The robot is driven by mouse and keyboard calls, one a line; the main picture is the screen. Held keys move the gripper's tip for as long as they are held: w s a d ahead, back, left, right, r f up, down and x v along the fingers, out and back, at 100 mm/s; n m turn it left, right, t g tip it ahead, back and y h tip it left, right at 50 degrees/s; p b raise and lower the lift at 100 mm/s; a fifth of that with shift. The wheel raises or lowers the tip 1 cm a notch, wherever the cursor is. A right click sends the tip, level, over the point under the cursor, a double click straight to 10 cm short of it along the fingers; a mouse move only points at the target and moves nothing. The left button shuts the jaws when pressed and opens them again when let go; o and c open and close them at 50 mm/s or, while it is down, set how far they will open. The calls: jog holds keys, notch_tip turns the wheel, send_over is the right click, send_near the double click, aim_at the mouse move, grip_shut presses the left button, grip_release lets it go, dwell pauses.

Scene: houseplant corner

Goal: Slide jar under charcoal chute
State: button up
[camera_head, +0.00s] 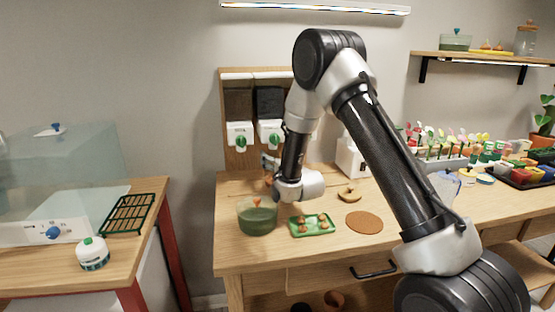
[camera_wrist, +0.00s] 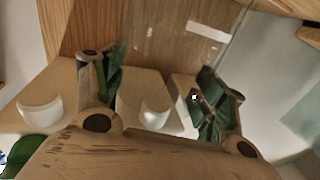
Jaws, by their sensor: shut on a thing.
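The dispenser board stands at the back of the table in the head view, with a brown-filled hopper on the left and the charcoal hopper (camera_head: 270,102) on the right. The charcoal chute (camera_head: 270,130) is white with a green knob. My gripper (camera_head: 269,165) is low in front of the board, below the chutes, partly hidden by my wrist. In the wrist view, my gripper's green-padded fingers (camera_wrist: 160,90) stand apart, shut on the jar, whose clear outline is hard to make out. White chute parts show behind and between the fingers.
A green glass vessel (camera_head: 257,220) stands near the table's front left, with a green tray of small brown items (camera_head: 312,225) beside it. A round cork mat (camera_head: 364,222) lies to the right. A white box (camera_head: 350,158) stands right of the board.

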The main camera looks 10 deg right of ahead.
jog(key=shift+a, duration=0.35)
jog(key=o, duration=1.4)
jog(key=shift+s, duration=0.1)
jog(key=v, duration=1.2)
